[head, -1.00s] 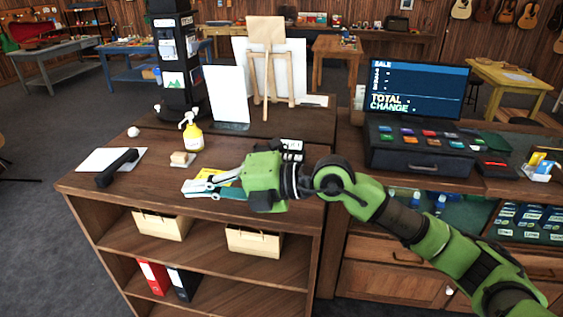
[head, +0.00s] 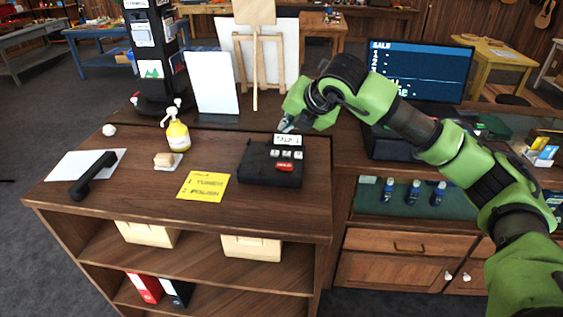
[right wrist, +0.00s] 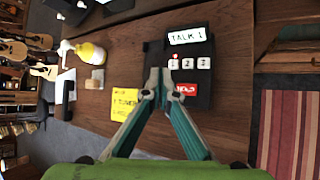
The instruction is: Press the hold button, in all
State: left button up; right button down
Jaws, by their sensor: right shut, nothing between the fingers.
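A black desk phone base (head: 262,175) sits on the wooden counter. It carries a red hold button (head: 285,167), a row of small white numbered buttons (head: 287,154) and a white display (head: 288,140). In the right wrist view the display (right wrist: 187,36) reads "TALK 1", a small red light shows above the first numbered button, and the red button (right wrist: 187,89) is plain to see. The black handset (head: 93,175) lies apart at the left. My right gripper (head: 285,126) is shut and empty, above the back of the phone base. My left gripper is not in view.
A yellow note (head: 204,187) lies left of the phone base. A yellow pump bottle (head: 177,135) and a sponge-like block (head: 164,160) stand farther left. A white panel (head: 212,83) and an easel (head: 257,70) stand behind; a register screen (head: 420,68) is at the right.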

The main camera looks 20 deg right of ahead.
jog(key=b, duration=0.1)
send_over(286, 166)
notch_tip(286, 166, down, 6)
jog(key=shift+s+r, duration=0.1)
jog(key=shift+r, duration=0.05)
notch_tip(286, 166, down, 2)
jog(key=shift+f+b, duration=0.1)
jog(key=shift+b, duration=1.05)
jog(key=shift+f+b, duration=0.5)
jog(key=shift+b, duration=0.1)
pick_arm(q)
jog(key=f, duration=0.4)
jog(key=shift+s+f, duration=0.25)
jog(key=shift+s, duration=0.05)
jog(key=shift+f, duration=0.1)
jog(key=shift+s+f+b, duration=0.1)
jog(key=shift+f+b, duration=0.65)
jog(key=shift+b, duration=0.1)
pick_arm(e)
jog(key=shift+f, duration=0.35)
